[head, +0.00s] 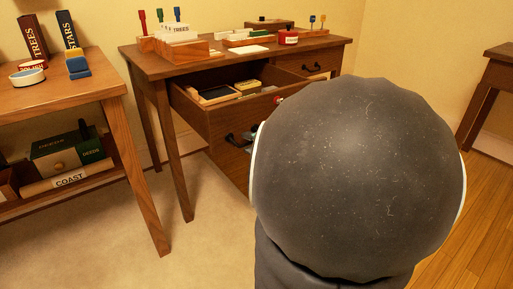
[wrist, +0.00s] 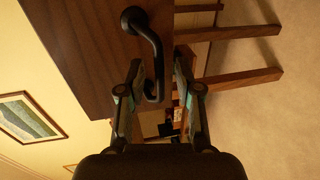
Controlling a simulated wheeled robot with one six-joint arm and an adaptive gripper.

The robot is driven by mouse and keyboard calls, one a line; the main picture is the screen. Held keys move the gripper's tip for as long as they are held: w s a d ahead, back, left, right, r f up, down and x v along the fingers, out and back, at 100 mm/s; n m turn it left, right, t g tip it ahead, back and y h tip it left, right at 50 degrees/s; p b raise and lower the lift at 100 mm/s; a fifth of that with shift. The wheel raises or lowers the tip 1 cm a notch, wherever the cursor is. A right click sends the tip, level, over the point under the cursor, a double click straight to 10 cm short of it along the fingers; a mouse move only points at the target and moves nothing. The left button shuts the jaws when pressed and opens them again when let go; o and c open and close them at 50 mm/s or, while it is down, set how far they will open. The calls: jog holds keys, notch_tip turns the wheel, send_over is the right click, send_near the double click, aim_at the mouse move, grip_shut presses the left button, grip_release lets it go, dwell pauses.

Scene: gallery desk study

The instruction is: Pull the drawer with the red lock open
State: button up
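The wooden drawer (head: 222,121) with the red lock (head: 279,99) stands pulled out from the desk, and its contents show from above. Its dark handle (head: 234,141) is on the front, partly hidden by my arm. In the wrist view the drawer front (wrist: 85,50) fills the upper left, with the black curved handle (wrist: 152,42) on it. My gripper (wrist: 159,65) is open, one finger on each side of the handle's bar, with gaps visible beside the bar. In the head view my arm hides most of my gripper.
The desk top (head: 215,68) bears wooden trays, stamps and a red round tin (head: 288,37). A second drawer (head: 312,64) at the right is shut. A side table (head: 62,98) with books stands at the left. Carpet in front of the desk is clear.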

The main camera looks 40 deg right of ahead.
jog(key=s+r, duration=0.2)
jog(key=s, duration=0.9)
jog(key=shift+a, duration=0.25)
jog(key=shift+r, duration=0.1)
